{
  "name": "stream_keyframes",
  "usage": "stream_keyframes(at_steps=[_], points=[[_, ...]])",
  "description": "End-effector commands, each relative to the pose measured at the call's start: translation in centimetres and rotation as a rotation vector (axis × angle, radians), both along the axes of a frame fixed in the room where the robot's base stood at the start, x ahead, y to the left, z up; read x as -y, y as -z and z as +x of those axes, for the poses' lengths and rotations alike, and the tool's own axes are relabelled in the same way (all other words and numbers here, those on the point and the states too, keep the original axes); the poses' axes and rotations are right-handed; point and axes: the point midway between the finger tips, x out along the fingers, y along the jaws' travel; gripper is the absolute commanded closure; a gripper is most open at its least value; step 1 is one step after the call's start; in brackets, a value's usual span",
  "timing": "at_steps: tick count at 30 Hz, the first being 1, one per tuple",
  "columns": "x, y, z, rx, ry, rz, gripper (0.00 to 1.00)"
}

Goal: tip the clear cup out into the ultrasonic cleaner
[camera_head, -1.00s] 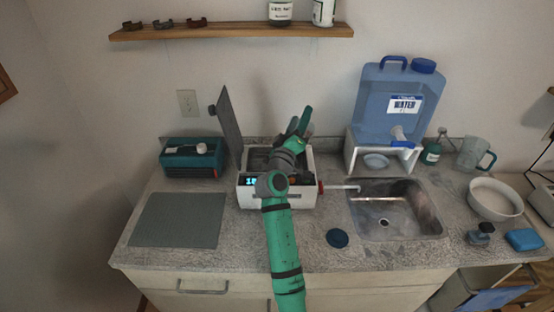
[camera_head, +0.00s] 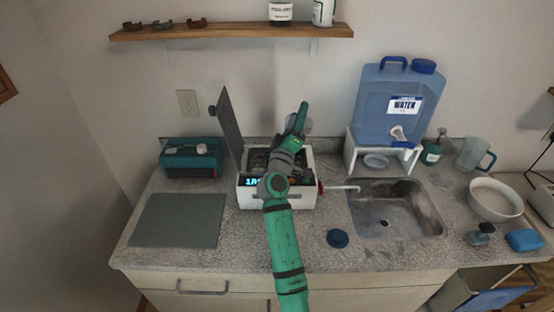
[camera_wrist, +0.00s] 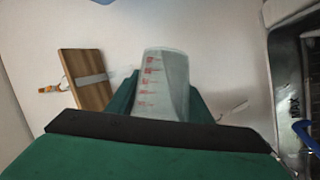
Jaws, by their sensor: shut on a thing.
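The clear cup (camera_wrist: 160,85), with red measuring marks, is between the fingers of my gripper (camera_wrist: 160,108) in the wrist view. My gripper is shut on it. In the head view my gripper (camera_head: 300,122) is above the back of the white ultrasonic cleaner (camera_head: 277,199), and only a pale bit of the cup (camera_head: 308,125) shows beside it. The wrist view is rolled over, and the cup looks tipped far to the side. Its contents cannot be made out. The cleaner's grey lid (camera_head: 230,130) stands open on its left. My arm hides part of the tank.
The sink (camera_head: 395,212) and the blue water container (camera_head: 388,100) are to the right. A teal device (camera_head: 192,160) and a grey mat (camera_head: 177,220) are to the left. A shelf (camera_head: 230,32) hangs above.

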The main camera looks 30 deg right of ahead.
Motion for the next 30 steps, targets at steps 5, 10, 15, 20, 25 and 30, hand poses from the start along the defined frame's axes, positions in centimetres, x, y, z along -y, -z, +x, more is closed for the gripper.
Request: stream_keyframes(at_steps=[5,10,15,20,25,30], points=[[-0.2,-0.3,0.2,-0.005,0.0,-0.022,0.77],[-0.6,-0.6,0.4,-0.008,0.0,-0.041,0.77],[-0.8,-0.9,0.5,-0.012,0.0,-0.063,0.77],[-1.0,-1.2,0.7,-0.016,-0.001,-0.081,0.77],[-1.3,-1.7,0.7,-0.023,0.001,-0.113,0.77],[-1.6,-1.8,0.8,-0.039,0.0,-0.18,0.77]])
